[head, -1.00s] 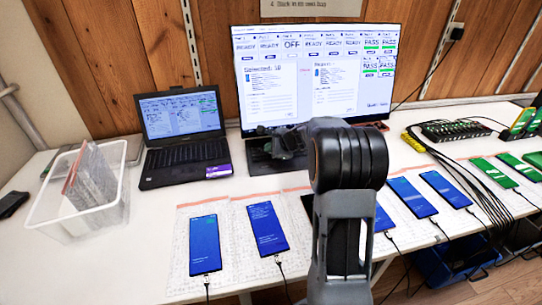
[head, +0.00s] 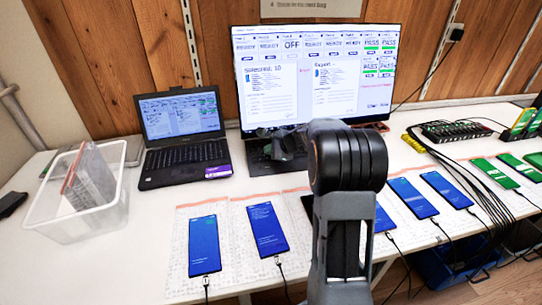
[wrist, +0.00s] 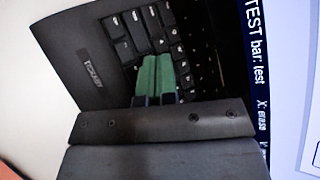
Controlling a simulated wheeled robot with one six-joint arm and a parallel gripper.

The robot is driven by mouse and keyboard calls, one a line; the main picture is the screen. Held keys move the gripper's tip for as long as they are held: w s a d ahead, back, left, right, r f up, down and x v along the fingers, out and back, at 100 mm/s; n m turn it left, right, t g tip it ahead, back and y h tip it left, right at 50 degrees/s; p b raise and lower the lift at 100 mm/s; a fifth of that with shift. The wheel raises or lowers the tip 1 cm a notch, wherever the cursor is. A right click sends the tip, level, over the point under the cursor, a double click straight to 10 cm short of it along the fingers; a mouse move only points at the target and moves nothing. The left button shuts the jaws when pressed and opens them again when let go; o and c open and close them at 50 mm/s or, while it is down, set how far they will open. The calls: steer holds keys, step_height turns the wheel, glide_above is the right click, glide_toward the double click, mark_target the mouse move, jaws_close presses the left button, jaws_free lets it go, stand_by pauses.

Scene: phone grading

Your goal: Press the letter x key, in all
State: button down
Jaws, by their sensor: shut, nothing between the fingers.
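A dark keyboard (head: 258,158) lies on the white table in front of the large monitor, partly hidden by my arm. In the wrist view the keyboard (wrist: 130,30) fills the upper middle, its keys running at a slant. My gripper (wrist: 157,60) is shut and empty, its green fingertips together over the keys. Whether the tips touch a key cannot be told. The letters are too small and blurred to tell which key is the x, and the fingers cover some keys. In the head view my gripper is mostly hidden behind my arm.
The monitor (head: 315,85) stands right behind the keyboard. A laptop (head: 183,135) is to the left, with a white bin (head: 75,215) beyond it. Several blue-screened phones (head: 204,245) with cables lie along the front. A cable hub (head: 455,130) sits to the right.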

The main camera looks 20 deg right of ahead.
stand_by(0.4)
steer(key=shift+s+r+p, duration=0.1)
steer(key=shift+r+p, duration=0.5)
steer(key=shift+r, duration=0.15)
steer(key=shift+s+r+p, duration=0.15)
steer(key=shift+r+p, duration=0.85)
steer(key=shift+r, duration=0.3)
steer(key=shift+s+r+p, duration=0.1)
steer(key=shift+r+p, duration=0.85)
steer(key=shift+r, duration=0.3)
steer(key=shift+f, duration=0.1)
